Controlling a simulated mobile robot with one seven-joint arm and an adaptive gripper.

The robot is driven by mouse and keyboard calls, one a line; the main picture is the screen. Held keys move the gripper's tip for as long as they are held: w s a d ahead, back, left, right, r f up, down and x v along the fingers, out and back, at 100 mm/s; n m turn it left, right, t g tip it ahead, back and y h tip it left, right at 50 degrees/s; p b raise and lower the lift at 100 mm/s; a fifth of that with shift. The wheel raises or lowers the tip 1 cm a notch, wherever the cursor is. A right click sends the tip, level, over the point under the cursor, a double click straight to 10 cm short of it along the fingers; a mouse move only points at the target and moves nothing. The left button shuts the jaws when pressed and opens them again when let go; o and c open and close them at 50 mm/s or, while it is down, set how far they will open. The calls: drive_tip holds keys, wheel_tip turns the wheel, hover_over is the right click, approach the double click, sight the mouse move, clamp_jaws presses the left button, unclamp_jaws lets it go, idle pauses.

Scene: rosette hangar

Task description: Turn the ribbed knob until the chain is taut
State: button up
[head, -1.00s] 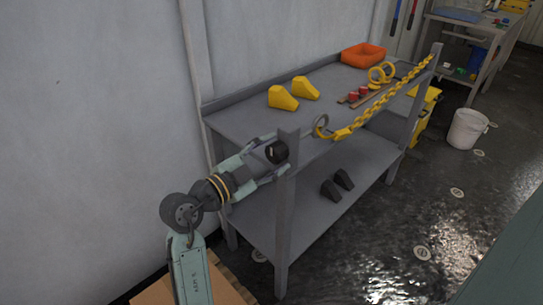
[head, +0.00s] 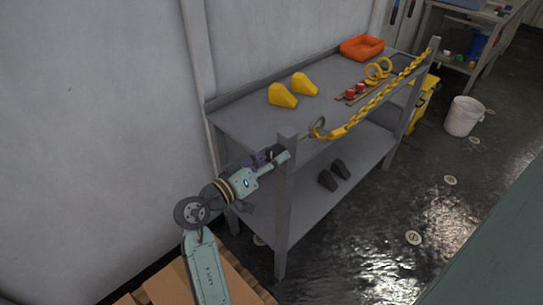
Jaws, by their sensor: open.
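The ribbed knob (head: 275,151) is dark and sits at the near corner post of the grey bench; my gripper hides most of it. The yellow chain (head: 378,96) runs along the bench's front side from the far post to a grey ring (head: 318,124) near the near post. It dips at its near end, so it looks a little slack. My gripper (head: 271,157) is open at the knob, with one pale finger in front of it. I cannot tell whether the fingers touch the knob.
On the bench top (head: 238,119) are two yellow wedges (head: 283,96), an orange tray (head: 362,47), yellow rings (head: 379,69) and red pieces (head: 354,91). Two dark wedges (head: 328,180) lie on the lower shelf. A white bucket (head: 463,116) stands on the floor at right.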

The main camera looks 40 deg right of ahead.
drive_tip(key=n, duration=0.9)
drive_tip(key=shift+n, duration=0.3)
drive_tip(key=n, duration=1.3)
drive_tip(key=shift+n, duration=0.3)
drive_tip(key=n, duration=0.8)
drive_tip(key=shift+n, duration=0.3)
drive_tip(key=n, duration=0.4)
drive_tip(key=shift+c, duration=0.5)
